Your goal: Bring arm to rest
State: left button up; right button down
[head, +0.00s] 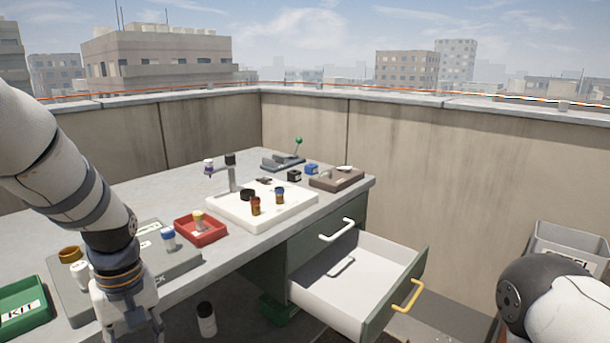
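My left arm comes in from the left and points down over the front edge of the grey workbench (130,195). Its gripper (131,334) is at the bottom of the head view, in front of the grey case (185,262). Its finger parts stand apart with nothing seen between them; the tips are cut off by the picture edge. Of my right arm only a rounded white and dark link shows at the lower right; its gripper is out of the picture.
A drawer (345,287) stands open at the bench front. A red tray (201,231), white board (290,213) with brown bottles, and green kit box (22,303) are on the bench. A dark bottle (206,320) stands below the bench edge. A grey bin (566,243) is at right.

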pick_arm(q)
jog(key=s+d+f+m+g, duration=0.1)
jog(key=s+f+m, duration=0.2)
jog(key=s+f, duration=0.9)
jog(key=s+d+f+m, duration=0.2)
jog(key=s+f, duration=0.2)
jog(key=s, duration=0.7)
jog(key=s+d+f+m, duration=0.1)
jog(key=s+f+m, duration=0.2)
jog(key=s, duration=0.7)
jog(key=shift+s+d+f, duration=0.4)
jog(key=shift+f, duration=0.05)
pick_arm(e)
jog(key=shift+w, duration=0.1)
